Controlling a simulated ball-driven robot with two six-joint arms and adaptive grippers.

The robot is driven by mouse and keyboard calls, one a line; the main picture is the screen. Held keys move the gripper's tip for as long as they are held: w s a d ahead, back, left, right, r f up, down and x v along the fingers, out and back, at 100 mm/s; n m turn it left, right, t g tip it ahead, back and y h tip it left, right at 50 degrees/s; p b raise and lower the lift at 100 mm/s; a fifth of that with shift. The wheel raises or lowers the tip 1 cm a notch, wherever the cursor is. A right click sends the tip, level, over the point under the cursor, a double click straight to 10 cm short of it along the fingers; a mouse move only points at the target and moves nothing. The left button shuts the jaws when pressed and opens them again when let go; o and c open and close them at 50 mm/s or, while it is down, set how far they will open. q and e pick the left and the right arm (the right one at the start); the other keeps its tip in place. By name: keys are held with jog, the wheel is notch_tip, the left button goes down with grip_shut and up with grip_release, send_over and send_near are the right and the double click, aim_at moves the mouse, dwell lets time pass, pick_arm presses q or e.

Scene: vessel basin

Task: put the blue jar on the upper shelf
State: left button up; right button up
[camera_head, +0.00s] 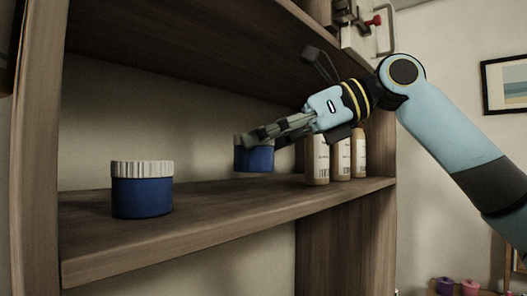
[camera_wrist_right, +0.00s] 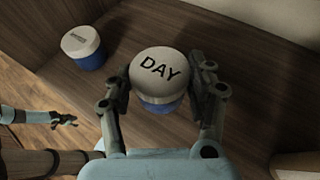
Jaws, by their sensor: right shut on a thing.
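A blue jar with a pale lid (camera_head: 255,160) is in my right gripper (camera_head: 250,138). In the right wrist view its lid reads "DAY" and its blue body (camera_wrist_right: 161,104) shows below, between the fingers (camera_wrist_right: 162,78). The jar is upright, seemingly just above the shelf board. A second blue jar with a ribbed white lid (camera_head: 142,192) stands on this board to the left; it also shows in the right wrist view (camera_wrist_right: 92,60), its lid writing unreadable. The upper shelf (camera_head: 190,50) shows from below. My left gripper (camera_wrist_right: 66,119) appears small in the right wrist view, its jaws unclear.
Several tan bottles with white labels (camera_head: 318,160) stand at the board's right end, close to my right gripper. The lower shelf board (camera_head: 215,215) is clear between the standing jar and the bottles. A metal device with a red knob (camera_head: 373,20) is at the top right.

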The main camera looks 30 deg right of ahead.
aim_at(264, 162)
notch_tip(264, 162, down, 3)
jog(key=shift+r, duration=0.1)
jog(key=shift+f, duration=0.3)
jog(key=shift+f, duration=0.15)
jog(key=o, duration=1.3)
jog(key=shift+d, duration=0.1)
